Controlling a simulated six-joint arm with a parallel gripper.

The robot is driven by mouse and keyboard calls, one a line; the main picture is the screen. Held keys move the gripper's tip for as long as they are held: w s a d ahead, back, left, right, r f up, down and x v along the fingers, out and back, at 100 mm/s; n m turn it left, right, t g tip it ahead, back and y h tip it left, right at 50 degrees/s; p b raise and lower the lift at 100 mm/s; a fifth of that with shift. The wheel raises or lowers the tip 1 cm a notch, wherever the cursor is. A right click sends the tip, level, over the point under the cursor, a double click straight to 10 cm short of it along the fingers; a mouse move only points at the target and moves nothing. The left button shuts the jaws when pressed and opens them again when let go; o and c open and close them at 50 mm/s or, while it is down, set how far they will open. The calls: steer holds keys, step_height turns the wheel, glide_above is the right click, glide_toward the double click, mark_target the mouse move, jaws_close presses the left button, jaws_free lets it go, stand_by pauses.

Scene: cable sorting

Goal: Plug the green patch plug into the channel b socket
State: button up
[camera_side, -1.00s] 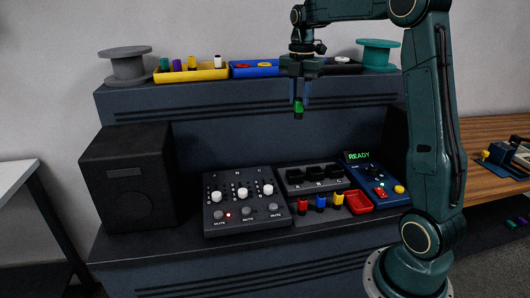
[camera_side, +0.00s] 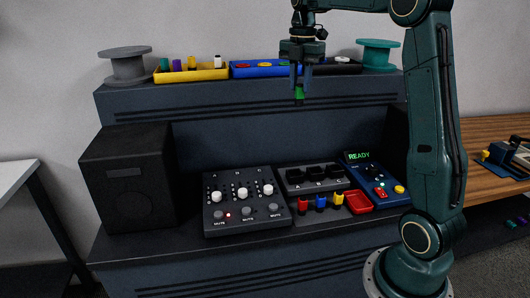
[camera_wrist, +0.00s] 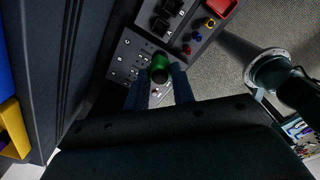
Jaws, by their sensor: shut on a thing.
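My gripper (camera_side: 299,90) is shut on the green patch plug (camera_side: 299,95), which hangs in the air in front of the upper shelf. The plug also shows in the wrist view (camera_wrist: 160,66), between the two fingers. The socket panel, with black sockets lettered A, B and C, lies on the desk well below. The channel b socket (camera_side: 312,173) is the middle one. In the wrist view the block by letter B (camera_wrist: 173,7) is near the top edge. The plug is clear of the panel.
Red (camera_side: 303,203), blue (camera_side: 320,201) and yellow (camera_side: 338,198) plugs stand in front of the sockets, beside a red tray (camera_side: 370,208). A slider mixer (camera_side: 225,209) is left; a blue box reading READY (camera_side: 374,172) is right. A yellow bin (camera_side: 205,75) and spools line the shelf.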

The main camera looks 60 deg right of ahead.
stand_by(0.3)
steer(key=s+d+f, duration=0.2)
steer(key=f, duration=0.6)
steer(key=s+d+f, duration=0.3)
steer(key=f, duration=0.6)
steer(key=shift+f, duration=0.1)
steer(key=shift+f, duration=1.3)
steer(key=shift+f, duration=2.65)
stand_by(1.4)
steer(key=o, duration=1.1)
